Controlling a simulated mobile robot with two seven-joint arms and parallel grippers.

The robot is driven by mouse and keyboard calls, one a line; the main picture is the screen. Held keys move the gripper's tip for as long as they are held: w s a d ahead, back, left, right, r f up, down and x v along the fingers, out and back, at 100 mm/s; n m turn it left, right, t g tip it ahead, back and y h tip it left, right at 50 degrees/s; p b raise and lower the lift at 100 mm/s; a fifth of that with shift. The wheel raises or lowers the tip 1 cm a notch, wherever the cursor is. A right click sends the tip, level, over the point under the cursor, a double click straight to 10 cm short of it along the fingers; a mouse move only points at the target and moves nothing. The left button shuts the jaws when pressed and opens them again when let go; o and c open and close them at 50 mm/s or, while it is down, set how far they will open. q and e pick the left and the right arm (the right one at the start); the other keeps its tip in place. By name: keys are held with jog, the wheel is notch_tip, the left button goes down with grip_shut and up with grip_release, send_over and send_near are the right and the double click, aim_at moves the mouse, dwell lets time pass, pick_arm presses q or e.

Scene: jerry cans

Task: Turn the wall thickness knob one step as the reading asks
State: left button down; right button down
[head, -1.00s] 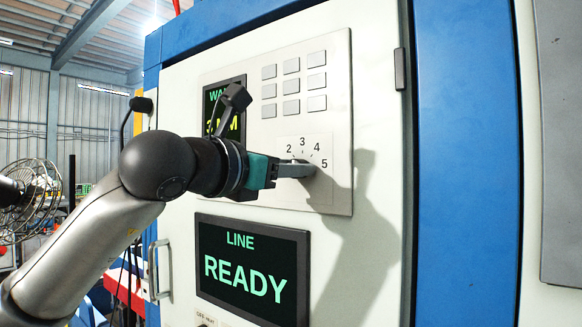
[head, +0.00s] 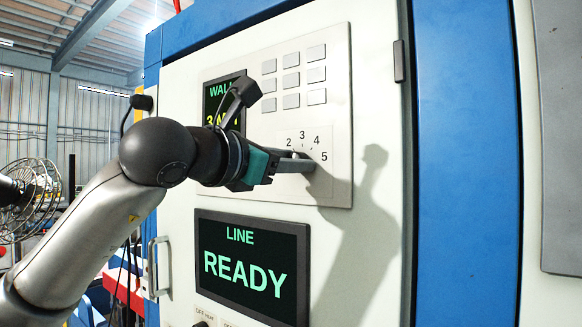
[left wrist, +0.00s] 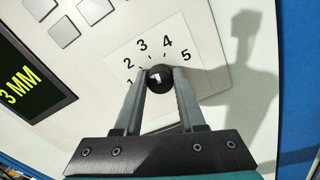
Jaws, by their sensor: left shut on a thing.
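The wall thickness knob (left wrist: 160,82) is a small black round knob with a white mark, set below an arc of numbers 1 to 5. My left gripper (left wrist: 162,74) is shut on it, one grey finger on each side. In the head view my left gripper (head: 299,163) reaches the dial plate (head: 328,142) from the left and hides the knob and the 1. I cannot tell exactly which number the white mark points to. The wall display (head: 221,104) is partly hidden by my wrist; in the left wrist view this display (left wrist: 28,85) reads 3 MM.
A grid of grey buttons (head: 291,78) sits above the dial. A line display (head: 250,265) below reads LINE READY. A door handle (head: 158,268) stands out at the lower left, and a fan (head: 35,200) is at the far left. The panel right of the dial is clear.

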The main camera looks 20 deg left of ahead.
pick_arm(q)
jog(key=shift+m+b, duration=0.95)
jog(key=shift+m, duration=1.75)
jog(key=c, duration=0.5)
grip_release()
jog(key=shift+s, duration=0.1)
